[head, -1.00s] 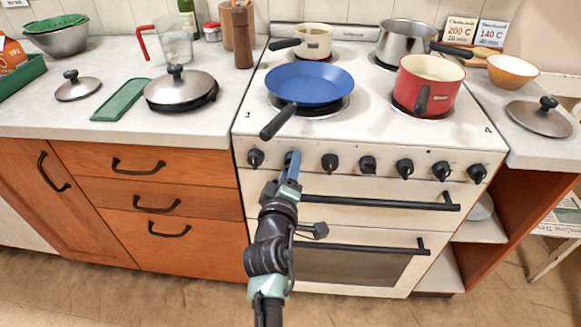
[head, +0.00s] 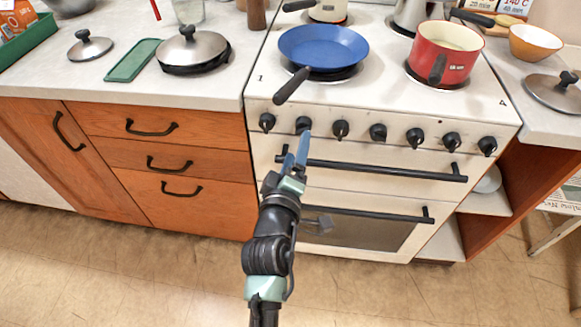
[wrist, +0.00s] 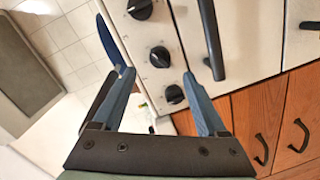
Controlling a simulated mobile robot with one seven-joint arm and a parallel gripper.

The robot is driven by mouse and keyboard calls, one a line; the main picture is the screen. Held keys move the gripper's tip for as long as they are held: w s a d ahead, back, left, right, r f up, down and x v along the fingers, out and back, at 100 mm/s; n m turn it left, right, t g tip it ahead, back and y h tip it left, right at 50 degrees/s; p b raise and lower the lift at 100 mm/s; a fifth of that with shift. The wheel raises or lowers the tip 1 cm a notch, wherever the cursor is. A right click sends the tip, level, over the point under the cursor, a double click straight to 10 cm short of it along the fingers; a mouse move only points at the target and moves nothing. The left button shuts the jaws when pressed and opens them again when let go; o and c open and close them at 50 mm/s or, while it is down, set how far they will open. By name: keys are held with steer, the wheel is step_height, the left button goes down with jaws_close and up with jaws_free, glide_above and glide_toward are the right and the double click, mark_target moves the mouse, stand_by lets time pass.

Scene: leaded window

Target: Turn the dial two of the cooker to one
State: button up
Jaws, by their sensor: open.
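The white cooker (head: 400,107) has a row of several black dials along its front panel. Dial two (head: 303,125) is second from the left, and its setting is too small to read. My gripper (head: 296,148) is open and empty in front of the panel, with its blue fingertips just below dial two in the head view. In the wrist view, dial two (wrist: 159,57) shows between and just beyond the spread fingertips (wrist: 158,72). No contact with it is visible. Dial one (wrist: 175,94) also shows between the fingers, and dial three (wrist: 138,8) is at the top.
The upper oven handle (head: 372,171) sticks out below the dials, close to my gripper's right. A red pot (head: 447,52) stands right. Floor in front is clear.

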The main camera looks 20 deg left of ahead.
steer(key=v, duration=0.6)
steer(key=shift+s+p, duration=0.2)
steer(key=shift+p, duration=0.2)
steer(key=shift+d, duration=0.1)
